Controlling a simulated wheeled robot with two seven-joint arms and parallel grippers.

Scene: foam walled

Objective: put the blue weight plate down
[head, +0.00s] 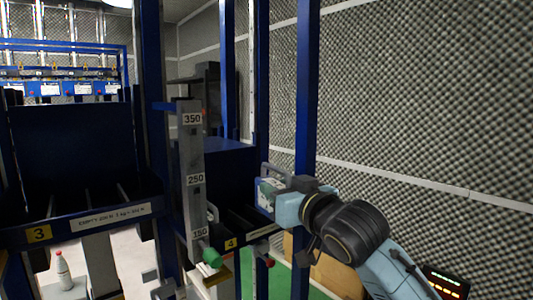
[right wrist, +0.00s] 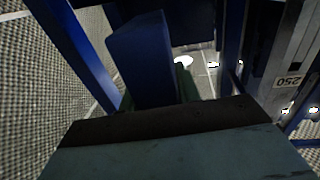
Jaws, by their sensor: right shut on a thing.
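In the right wrist view a teal and dark edge fills the bottom, and the fingertips are not clear. My left gripper is not in view.
A grey upright scale (head: 191,150) marked 350, 250 and 150 stands left of the gripper. Blue posts (head: 307,100) rise close behind it. A tray marked 3 (head: 100,219) is at left. A white bottle (head: 63,270) stands lower left. A foam wall (head: 430,90) fills the right.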

